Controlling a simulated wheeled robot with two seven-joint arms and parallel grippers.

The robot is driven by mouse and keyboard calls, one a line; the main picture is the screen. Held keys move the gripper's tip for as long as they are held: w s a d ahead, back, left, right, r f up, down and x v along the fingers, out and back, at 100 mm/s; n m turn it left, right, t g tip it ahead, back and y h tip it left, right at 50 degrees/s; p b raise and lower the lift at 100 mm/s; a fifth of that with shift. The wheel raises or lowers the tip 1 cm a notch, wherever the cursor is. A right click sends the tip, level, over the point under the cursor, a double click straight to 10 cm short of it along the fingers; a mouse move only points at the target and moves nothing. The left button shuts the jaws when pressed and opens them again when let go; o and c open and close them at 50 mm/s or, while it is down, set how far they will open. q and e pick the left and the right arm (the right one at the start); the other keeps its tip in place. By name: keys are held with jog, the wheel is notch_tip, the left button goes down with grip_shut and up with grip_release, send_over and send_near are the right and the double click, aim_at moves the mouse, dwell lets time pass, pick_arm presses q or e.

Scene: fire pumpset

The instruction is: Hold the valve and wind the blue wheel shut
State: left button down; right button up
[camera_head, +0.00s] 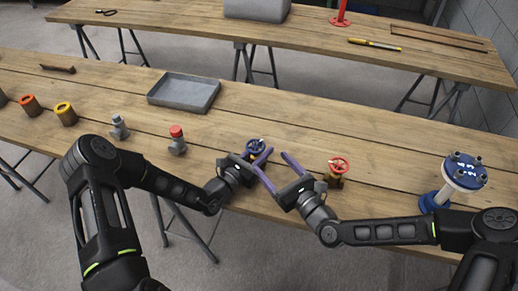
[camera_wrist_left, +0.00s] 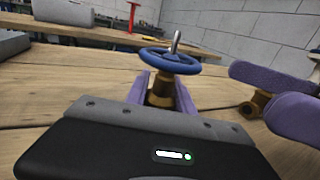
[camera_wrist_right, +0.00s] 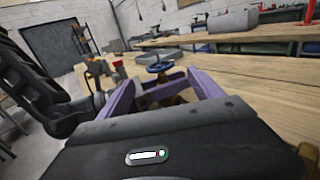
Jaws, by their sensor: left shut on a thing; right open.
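The valve has a blue wheel (camera_head: 256,147) on top and a brass body, standing upright on the near table. My left gripper (camera_head: 249,161) is shut on the valve. In the left wrist view its purple fingers stand on both sides of the brass body (camera_wrist_left: 160,93), below the blue wheel (camera_wrist_left: 170,60), which has an upright handle. My right gripper (camera_head: 273,166) is open and empty, just right of the valve. In the right wrist view the blue wheel (camera_wrist_right: 160,68) shows beyond and between its spread fingers, apart from them.
A brass valve with a red wheel (camera_head: 338,166) stands right of my right gripper. A blue and white flanged part (camera_head: 463,172) is farther right. A grey tray (camera_head: 184,92) lies behind, and a red-capped fitting (camera_head: 177,140) stands left of my left gripper. The table behind the valve is clear.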

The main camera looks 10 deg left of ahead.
aim_at(260, 152)
jog(key=x, duration=0.8)
jog(key=shift+c, duration=0.3)
jog(key=c, duration=1.3)
jog(key=shift+s+a+m+t+h, duration=0.1)
jog(key=shift+s+m+t+h, duration=0.05)
jog(key=shift+m+t+h, duration=0.6)
jog(key=o, duration=1.4)
jog(key=shift+c, duration=0.2)
